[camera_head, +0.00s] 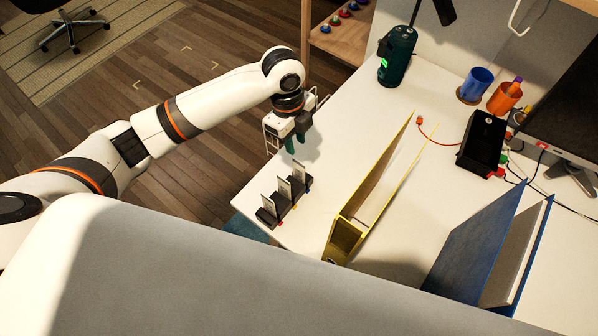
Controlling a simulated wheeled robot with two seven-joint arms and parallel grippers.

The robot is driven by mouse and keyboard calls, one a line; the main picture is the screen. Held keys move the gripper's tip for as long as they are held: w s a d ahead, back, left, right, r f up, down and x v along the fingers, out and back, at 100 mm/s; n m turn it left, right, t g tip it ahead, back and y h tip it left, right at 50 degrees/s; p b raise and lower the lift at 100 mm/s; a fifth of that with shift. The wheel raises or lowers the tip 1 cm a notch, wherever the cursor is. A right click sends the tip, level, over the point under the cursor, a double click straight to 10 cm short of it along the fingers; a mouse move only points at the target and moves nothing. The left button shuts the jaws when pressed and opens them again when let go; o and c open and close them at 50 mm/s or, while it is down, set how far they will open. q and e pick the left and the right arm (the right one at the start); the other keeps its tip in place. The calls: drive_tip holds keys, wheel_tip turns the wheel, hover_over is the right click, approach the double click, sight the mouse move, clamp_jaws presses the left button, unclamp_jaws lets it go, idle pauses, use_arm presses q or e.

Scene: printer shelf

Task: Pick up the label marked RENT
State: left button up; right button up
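Several small pale labels stand upright in black holders (268,217) near the left edge of the white table. The cards (283,188) are in a row, and small coloured bits show at the holders' bases. The writing is too small to read, so I cannot tell which one is marked RENT. My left gripper (295,142) hangs just beyond the row, above the table's left edge, pointing down. Its two dark green fingertips show a gap with nothing between them, and it is apart from the labels. My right gripper is not in view.
A yellow binder (345,238) stands right of the labels, and a blue binder (475,240) farther right. A dark green cylinder (397,58), a blue cup (476,84), an orange cup (503,98) and a black box (483,143) stand behind. The white table (345,130) is clear between labels and cylinder.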

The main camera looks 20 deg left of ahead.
sight(300, 169)
use_arm(q)
drive_tip(key=f, duration=0.2)
drive_tip(key=f+p, duration=0.1)
drive_tip(key=f, duration=0.3)
drive_tip(key=shift+s+d+f, duration=0.15)
drive_tip(key=shift+d+f, duration=0.1)
drive_tip(key=shift+d, duration=0.1)
drive_tip(key=shift+d+f+p, duration=0.1)
drive_tip(key=shift+f+p, duration=0.2)
drive_tip(key=shift+p, duration=0.1)
drive_tip(key=f, duration=0.2)
drive_tip(key=f+p, duration=0.1)
drive_tip(key=shift+s+d+f, duration=0.2)
drive_tip(key=shift+f, duration=0.55)
clamp_jaws()
